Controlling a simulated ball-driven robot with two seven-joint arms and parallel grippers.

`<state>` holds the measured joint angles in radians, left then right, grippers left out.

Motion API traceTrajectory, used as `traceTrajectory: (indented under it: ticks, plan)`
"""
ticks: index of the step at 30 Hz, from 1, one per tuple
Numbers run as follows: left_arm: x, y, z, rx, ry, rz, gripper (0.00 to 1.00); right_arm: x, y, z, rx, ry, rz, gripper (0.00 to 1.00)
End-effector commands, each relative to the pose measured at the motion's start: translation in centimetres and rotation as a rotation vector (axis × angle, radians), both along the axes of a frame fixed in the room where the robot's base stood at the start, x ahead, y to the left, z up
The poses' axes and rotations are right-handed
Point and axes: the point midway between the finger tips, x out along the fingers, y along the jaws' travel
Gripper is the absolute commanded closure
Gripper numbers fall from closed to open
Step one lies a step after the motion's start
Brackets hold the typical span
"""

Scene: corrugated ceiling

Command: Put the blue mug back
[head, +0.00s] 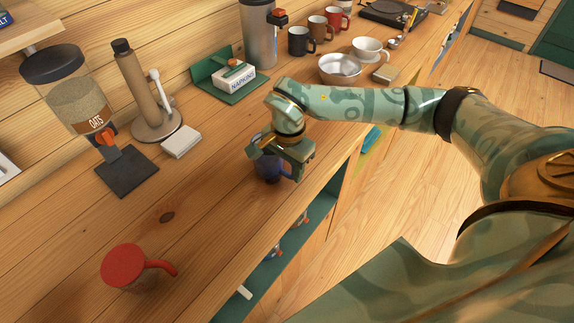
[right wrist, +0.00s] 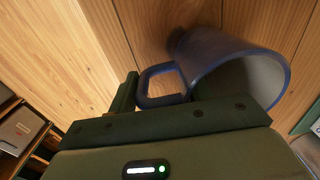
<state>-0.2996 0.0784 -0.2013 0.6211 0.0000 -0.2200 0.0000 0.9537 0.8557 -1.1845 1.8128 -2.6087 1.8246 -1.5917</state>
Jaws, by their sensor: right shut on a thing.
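The blue mug (head: 268,171) is low over the wooden counter in the middle of the head view, partly hidden by my right gripper (head: 282,152). In the right wrist view the blue mug (right wrist: 213,59) shows its open mouth toward the right and its handle toward the left. My right gripper is shut on the mug, with a finger beside the handle. A dark patch lies on the wood by the mug's base; I cannot tell whether the base touches the counter. My left gripper is not in view.
A row of a dark mug (head: 298,42), a brown mug (head: 320,29) and a red mug (head: 335,19) stands farther back. A red-topped mug (head: 124,263) stands front left.

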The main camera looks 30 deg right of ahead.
Motion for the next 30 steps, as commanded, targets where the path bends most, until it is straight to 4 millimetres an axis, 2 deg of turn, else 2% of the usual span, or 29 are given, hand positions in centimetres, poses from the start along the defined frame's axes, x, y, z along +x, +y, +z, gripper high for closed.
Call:
traceTrajectory:
  ticks: [5, 6, 8, 16, 19, 23, 30]
  plan:
    - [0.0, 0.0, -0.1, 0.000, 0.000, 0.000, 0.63, 0.0, 0.0, -0.3, 0.000, -0.001, 0.000, 0.93]
    - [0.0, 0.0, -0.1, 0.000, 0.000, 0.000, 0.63, 0.0, 0.0, -0.3, 0.000, 0.000, 0.000, 0.42]
    - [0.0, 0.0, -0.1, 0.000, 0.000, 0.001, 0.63, 0.0, 0.0, -0.3, 0.000, 0.000, 0.000, 0.29]
    - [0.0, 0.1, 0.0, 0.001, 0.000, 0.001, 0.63, 0.0, 0.0, -0.2, 0.000, 0.000, 0.000, 0.29]
    - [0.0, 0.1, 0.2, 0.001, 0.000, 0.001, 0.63, 0.0, 0.0, 0.6, 0.000, -0.001, -0.001, 0.29]
    - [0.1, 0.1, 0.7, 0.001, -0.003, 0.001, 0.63, 0.0, -0.1, 3.1, 0.000, -0.005, 0.000, 0.29]
    - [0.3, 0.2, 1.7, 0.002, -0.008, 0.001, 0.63, -0.1, -0.1, 8.8, -0.001, -0.004, -0.001, 0.29]
